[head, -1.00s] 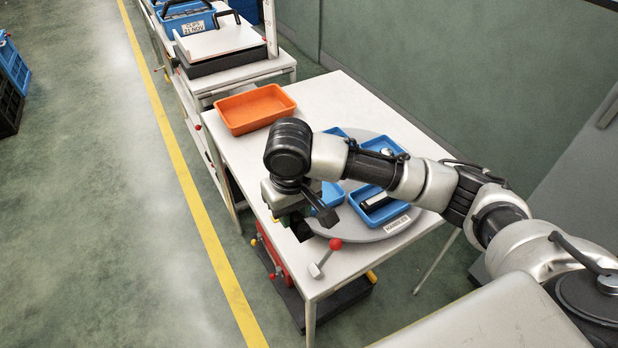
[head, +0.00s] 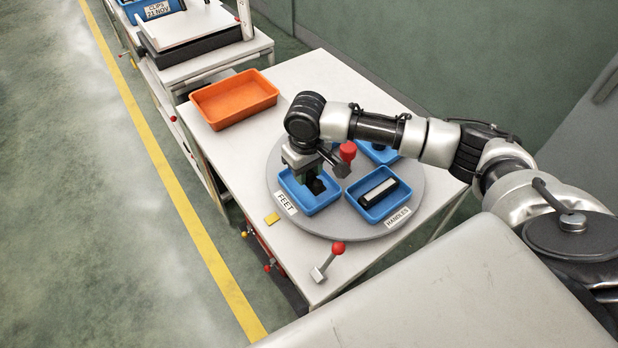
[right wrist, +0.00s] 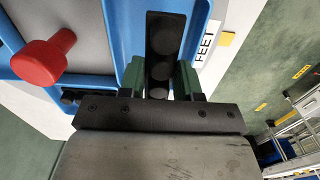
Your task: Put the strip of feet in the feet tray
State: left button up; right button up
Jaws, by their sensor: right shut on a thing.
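The strip of feet (right wrist: 160,45) is a black strip with round pads, seen in the right wrist view. My right gripper (right wrist: 160,78) is shut on it, with a green finger on each side. In the head view this gripper (head: 313,182) is over the blue feet tray (head: 323,207), which carries a FEET label (head: 286,203). The tray's blue wall (right wrist: 190,40) also shows beside the strip in the wrist view. I cannot tell whether the strip touches the tray floor. My left gripper is out of view.
The feet tray stands on a round grey turntable (head: 410,180) with other blue trays, including the handles tray (head: 365,210). A red knob (head: 347,151) stands close to my gripper. An orange tray (head: 236,98) is at the back left. A red-tipped lever (head: 337,248) is in front.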

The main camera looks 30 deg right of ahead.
aim_at(309, 182)
jog(key=shift+w+d+f, duration=0.15)
jog(key=shift+d+f, duration=0.05)
jog(key=shift+d, duration=0.1)
jog(key=shift+f, duration=0.3)
notch_tip(309, 182, down, 3)
jog(key=shift+f, duration=0.25)
pick_arm(q)
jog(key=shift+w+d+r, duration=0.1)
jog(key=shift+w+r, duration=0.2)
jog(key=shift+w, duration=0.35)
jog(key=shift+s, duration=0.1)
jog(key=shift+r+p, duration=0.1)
jog(key=shift+p, duration=0.2)
pick_arm(e)
jog(key=shift+f, duration=0.25)
jog(key=o, duration=0.9)
jog(key=shift+o, duration=0.2)
